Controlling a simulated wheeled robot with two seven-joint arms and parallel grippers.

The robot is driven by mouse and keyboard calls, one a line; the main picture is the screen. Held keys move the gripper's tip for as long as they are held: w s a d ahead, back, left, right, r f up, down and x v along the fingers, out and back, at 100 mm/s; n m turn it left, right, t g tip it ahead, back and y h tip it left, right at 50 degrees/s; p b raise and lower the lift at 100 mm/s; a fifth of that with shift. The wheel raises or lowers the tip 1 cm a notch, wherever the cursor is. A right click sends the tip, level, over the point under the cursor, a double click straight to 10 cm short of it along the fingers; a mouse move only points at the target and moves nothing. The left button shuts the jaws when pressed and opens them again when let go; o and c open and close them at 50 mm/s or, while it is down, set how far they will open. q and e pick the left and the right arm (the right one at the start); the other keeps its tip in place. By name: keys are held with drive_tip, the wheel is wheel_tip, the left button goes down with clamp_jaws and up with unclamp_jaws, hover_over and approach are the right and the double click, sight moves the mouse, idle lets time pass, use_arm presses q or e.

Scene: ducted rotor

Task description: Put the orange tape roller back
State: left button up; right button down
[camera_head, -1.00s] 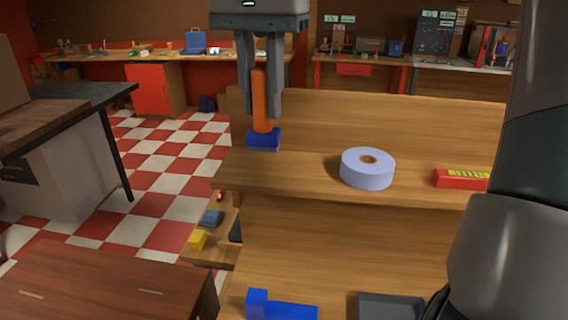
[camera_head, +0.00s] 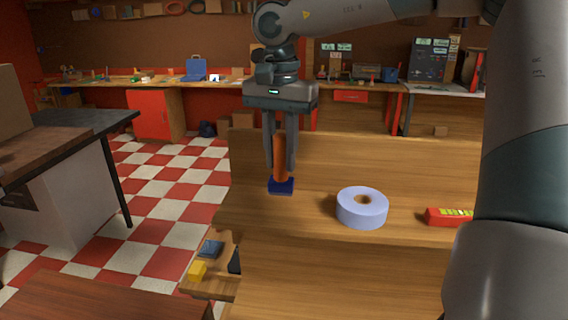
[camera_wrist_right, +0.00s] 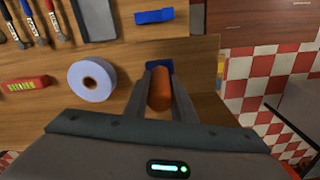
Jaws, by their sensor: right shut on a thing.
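The orange tape roller (camera_head: 280,158) is upright between the fingers of my right gripper (camera_head: 281,165), which is shut on it. A dark blue block (camera_head: 281,187) is at its lower end, over the left part of the wooden shelf (camera_head: 300,215). I cannot tell whether the block touches the shelf. In the right wrist view, the orange cylinder (camera_wrist_right: 161,90) lies between the fingers and partly hides the blue block (camera_wrist_right: 188,66). My left gripper is not in view.
A pale lilac tape roll (camera_head: 362,208) lies on the shelf right of the gripper. A red and yellow object (camera_head: 448,216) is further right. Several tools and another blue piece (camera_wrist_right: 155,16) show in the wrist view. My arm covers the right side.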

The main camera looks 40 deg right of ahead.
sight(284, 172)
drive_tip(key=shift+w+d+f, duration=0.25)
drive_tip(key=shift+d+f, duration=0.05)
drive_tip(key=shift+d, duration=0.15)
drive_tip(key=shift+w+d+f, duration=0.25)
drive_tip(key=shift+d+f, duration=0.05)
drive_tip(key=shift+d, duration=0.15)
drive_tip(key=shift+p, duration=0.35)
wheel_tip(284, 172, down, 3)
drive_tip(key=shift+f+p, duration=0.1)
drive_tip(key=shift+p, duration=0.9)
drive_tip(key=shift+f, duration=0.4)
drive_tip(key=shift+f, duration=0.1)
drive_tip(key=c, duration=1.5)
unclamp_jaws()
drive_tip(key=shift+r, duration=0.2)
